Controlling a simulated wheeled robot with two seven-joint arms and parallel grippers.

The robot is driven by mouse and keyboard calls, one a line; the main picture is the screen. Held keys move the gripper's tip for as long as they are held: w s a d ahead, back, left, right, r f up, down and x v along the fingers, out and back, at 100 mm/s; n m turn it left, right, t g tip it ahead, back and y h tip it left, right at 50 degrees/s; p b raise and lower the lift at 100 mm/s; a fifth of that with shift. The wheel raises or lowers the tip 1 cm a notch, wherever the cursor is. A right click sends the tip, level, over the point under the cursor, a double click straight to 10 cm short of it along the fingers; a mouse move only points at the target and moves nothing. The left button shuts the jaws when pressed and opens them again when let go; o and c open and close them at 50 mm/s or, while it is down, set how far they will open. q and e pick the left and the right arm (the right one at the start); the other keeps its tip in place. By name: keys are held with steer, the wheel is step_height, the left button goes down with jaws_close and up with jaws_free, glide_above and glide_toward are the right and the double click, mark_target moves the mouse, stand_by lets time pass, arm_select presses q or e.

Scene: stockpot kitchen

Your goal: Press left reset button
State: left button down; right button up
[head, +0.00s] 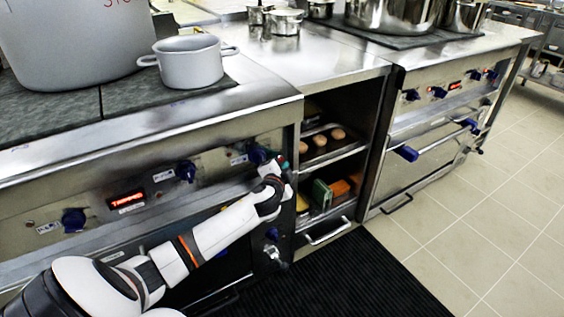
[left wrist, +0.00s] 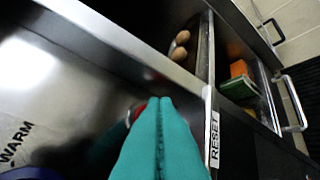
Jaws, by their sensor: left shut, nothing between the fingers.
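My left gripper (head: 281,162) is at the right end of the left stove's front panel (head: 225,168). Its teal fingers are pressed together and empty in the left wrist view (left wrist: 161,104). A small red round part, seemingly the reset button (left wrist: 139,110), shows just behind the fingertips, mostly hidden by them. I cannot tell whether the fingers touch it. A white RESET label (left wrist: 214,140) is to the right of the fingers. In the head view a lit red display (head: 126,199) on the same panel seems to read TRIPPED. My right gripper is not in view.
A large pot and a grey pot (head: 190,65) stand on the stove. A black mat (head: 350,280) covers the floor.

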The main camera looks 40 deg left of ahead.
arm_select(q)
steer(key=shift+w+a+r, duration=0.1)
steer(key=shift+a+r, duration=0.4)
steer(key=shift+a, duration=0.05)
steer(key=shift+d, duration=0.1)
steer(key=shift+d+f+p, duration=0.15)
steer(key=shift+p, duration=0.15)
steer(key=d, duration=0.1)
steer(key=s+d, duration=0.1)
steer(key=d, duration=0.1)
steer(key=s+d+p, duration=0.1)
steer(key=d, duration=0.1)
steer(key=shift+s+f, duration=0.1)
steer(key=shift+f, duration=0.2)
steer(key=shift+d, duration=0.1)
stand_by(0.7)
